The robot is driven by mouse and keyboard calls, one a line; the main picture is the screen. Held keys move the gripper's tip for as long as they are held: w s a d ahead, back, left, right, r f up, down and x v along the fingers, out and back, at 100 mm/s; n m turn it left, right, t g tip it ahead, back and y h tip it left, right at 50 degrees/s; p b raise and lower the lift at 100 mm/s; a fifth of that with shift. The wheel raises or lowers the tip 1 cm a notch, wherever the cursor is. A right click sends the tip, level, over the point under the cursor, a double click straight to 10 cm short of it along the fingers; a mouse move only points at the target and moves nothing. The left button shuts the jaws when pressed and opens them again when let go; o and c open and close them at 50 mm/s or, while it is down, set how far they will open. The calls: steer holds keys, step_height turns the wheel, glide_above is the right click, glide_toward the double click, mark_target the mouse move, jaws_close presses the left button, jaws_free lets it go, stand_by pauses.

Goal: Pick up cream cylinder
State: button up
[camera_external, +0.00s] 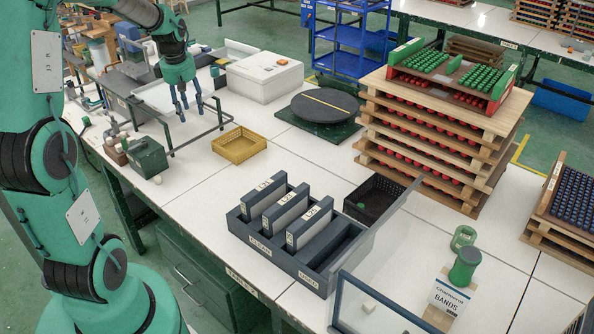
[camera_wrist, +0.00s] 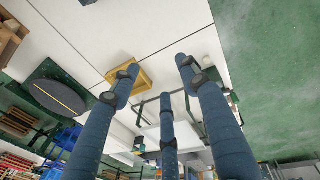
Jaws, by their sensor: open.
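A small cream piece (camera_external: 157,180) sits on the white table beside the dark green box; it is too small to be sure it is a cylinder. Another small pale piece (camera_external: 369,307) lies near the front, behind the clear panel, and its shape is also unclear. My gripper (camera_external: 183,112) hangs above the rear left of the table, fingers pointing down, apart from both pieces. Its blue fingers are spread with nothing between them in the wrist view (camera_wrist: 160,75).
A metal rail frame (camera_external: 196,142) stands below my gripper. The dark green box (camera_external: 147,158), a yellow tray (camera_external: 240,153), a dark turntable (camera_external: 325,106) and a grey divided rack (camera_external: 252,242) are on the table. White tabletop between tray and rack is clear.

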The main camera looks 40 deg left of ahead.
steer(key=s+a+f+n+g, duration=0.15)
steer(key=a+f+n, duration=0.45)
steer(key=a+f, duration=0.7)
steer(key=n+h, duration=0.1)
steer(key=n, duration=0.4)
glide_above(157, 177)
step_height(157, 177, down, 10)
steer(key=shift+w+f+b, duration=0.1)
steer(key=shift+b, duration=0.2)
steer(key=shift+f, duration=0.15)
steer(key=shift+f+b, duration=0.7)
steer(key=shift+f, duration=3.45)
steer(key=shift+f, duration=0.1)
steer(key=shift+d+f+b, duration=0.1)
steer(key=shift+f+b, duration=0.55)
steer(key=shift+f, duration=1.85)
